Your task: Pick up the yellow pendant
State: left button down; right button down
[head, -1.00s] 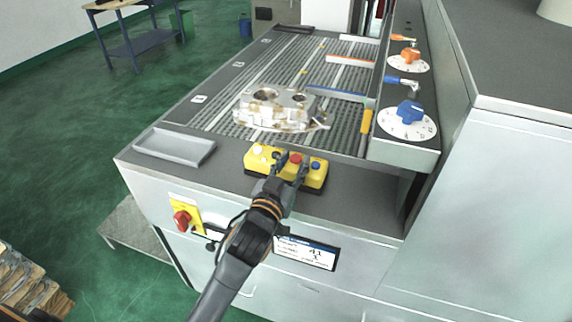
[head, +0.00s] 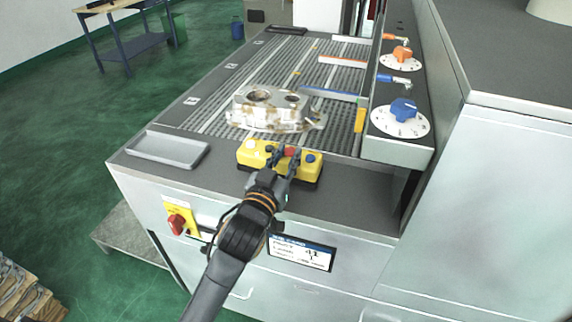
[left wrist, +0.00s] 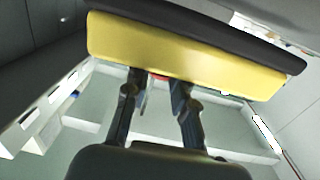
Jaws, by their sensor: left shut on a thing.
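The yellow pendant (head: 250,155) is a long yellow box with a dark base and white, red and blue buttons. It is at the front ledge of the machine, in front of the casting. My left gripper (head: 281,157) comes from the front and is shut on the pendant's middle near the red button. In the left wrist view the pendant (left wrist: 180,52) spans the top, with the fingers (left wrist: 158,88) reaching to its side. I cannot tell for sure how far its base is above the ledge. My right gripper is not in view.
An aluminium casting (head: 268,110) sits on the slatted bed just behind the pendant. A grey tray (head: 167,150) lies on the ledge to the left. A panel with a blue knob (head: 403,110) and an orange knob (head: 402,54) stands right. The ledge right of the pendant is clear.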

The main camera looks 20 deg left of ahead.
pick_arm(q)
jog(key=s+a+r+p, duration=0.2)
jog(key=s+r+p, duration=0.8)
jog(key=s, duration=0.3)
jog(key=shift+s+a+r, duration=0.15)
jog(key=shift+s+r, duration=0.25)
jog(key=shift+r, duration=0.2)
